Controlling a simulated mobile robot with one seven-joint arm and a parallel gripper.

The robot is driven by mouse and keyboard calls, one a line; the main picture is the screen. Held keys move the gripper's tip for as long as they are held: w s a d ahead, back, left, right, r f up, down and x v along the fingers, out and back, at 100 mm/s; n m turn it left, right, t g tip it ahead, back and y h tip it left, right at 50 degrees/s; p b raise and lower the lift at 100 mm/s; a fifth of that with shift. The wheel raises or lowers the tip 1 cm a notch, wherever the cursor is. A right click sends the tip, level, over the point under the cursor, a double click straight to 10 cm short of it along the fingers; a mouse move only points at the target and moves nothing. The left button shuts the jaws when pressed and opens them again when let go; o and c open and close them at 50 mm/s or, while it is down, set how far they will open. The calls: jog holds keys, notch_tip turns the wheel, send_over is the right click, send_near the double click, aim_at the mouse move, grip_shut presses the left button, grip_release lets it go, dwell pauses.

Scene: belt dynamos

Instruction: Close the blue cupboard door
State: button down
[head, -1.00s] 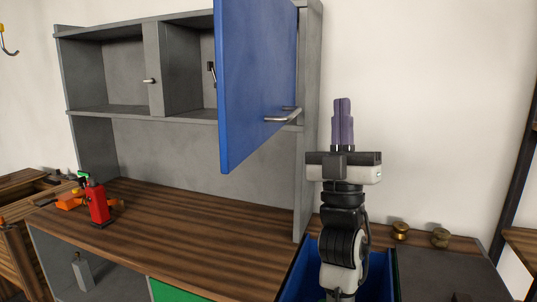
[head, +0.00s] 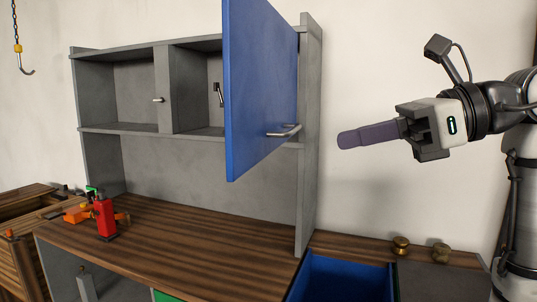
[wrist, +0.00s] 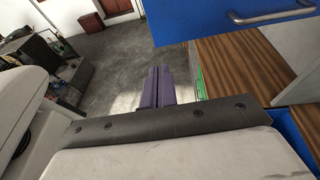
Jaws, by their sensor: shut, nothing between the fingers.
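The blue cupboard door (head: 260,85) stands wide open, swung out from the right end of the grey wall cupboard (head: 138,88). A metal bar handle (head: 283,131) sits low on its face. The door also shows at the top of the wrist view (wrist: 210,18), with its handle (wrist: 270,12). My gripper (head: 345,139) is shut and empty, its purple fingers pointing left. In the head view it is to the right of the door, apart from it. In the wrist view the fingers (wrist: 158,72) lie together, below and left of the door.
A wooden counter (head: 190,235) runs below the cupboard, with a red bottle-like object (head: 105,218) at its left. A blue open drawer or bin (head: 345,278) is at lower right. Brass knobs (head: 401,245) stand beside it. A hook (head: 25,70) hangs at far left.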

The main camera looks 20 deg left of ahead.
aim_at(238, 160)
jog(key=p+x, duration=0.1)
jog(key=x, duration=0.3)
jog(key=p+x, duration=0.1)
jog(key=x, duration=0.4)
jog(key=p+x, duration=0.1)
jog(key=x, duration=0.3)
jog(key=shift+a+r+p, duration=0.3)
jog(key=shift+a+p, duration=0.05)
jog(key=shift+a, duration=0.15)
